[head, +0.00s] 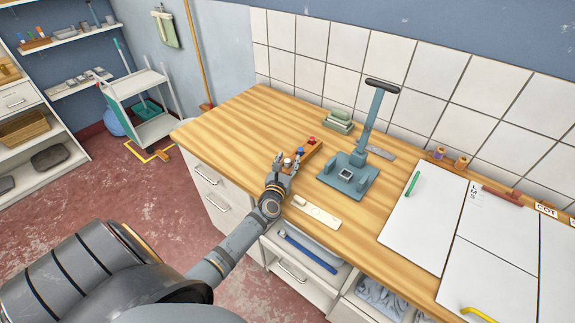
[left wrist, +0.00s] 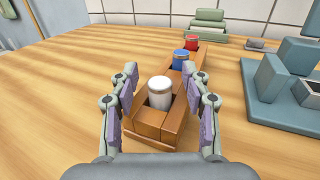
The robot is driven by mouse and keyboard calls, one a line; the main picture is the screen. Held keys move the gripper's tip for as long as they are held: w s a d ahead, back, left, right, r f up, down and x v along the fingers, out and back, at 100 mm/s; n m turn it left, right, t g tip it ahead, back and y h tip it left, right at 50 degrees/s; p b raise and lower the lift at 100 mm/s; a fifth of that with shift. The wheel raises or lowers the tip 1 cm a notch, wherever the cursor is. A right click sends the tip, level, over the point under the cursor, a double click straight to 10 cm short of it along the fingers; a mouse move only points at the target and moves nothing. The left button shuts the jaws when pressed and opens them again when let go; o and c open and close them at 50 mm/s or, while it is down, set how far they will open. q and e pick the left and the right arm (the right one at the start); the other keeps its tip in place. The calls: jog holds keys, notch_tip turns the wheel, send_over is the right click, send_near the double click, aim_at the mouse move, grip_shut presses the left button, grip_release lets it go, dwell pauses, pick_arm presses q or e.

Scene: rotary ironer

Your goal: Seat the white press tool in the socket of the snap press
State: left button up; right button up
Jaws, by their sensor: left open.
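The white press tool (left wrist: 160,92) stands upright in the near end of a wooden rack (left wrist: 147,124) in the left wrist view. My left gripper (left wrist: 160,103) is open, with one finger on each side of the white tool and gaps between. In the head view the left gripper (head: 284,163) reaches over the near end of the rack. The snap press (head: 348,176) is blue-grey with a tall lever and stands to the right of the rack. Its square socket (head: 345,174) looks empty. My right gripper is not in view.
A blue tool (left wrist: 180,58) and a red tool (left wrist: 191,42) stand farther along the rack. A pale strip (head: 316,211) lies near the front edge. White boards (head: 424,210) cover the bench to the right; the bench's left part is clear.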

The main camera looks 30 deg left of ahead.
pick_arm(q)
jog(key=shift+s+r, duration=0.1)
jog(key=shift+s, duration=0.05)
jog(key=shift+c, duration=0.4)
grip_shut()
jog(key=shift+r, duration=0.1)
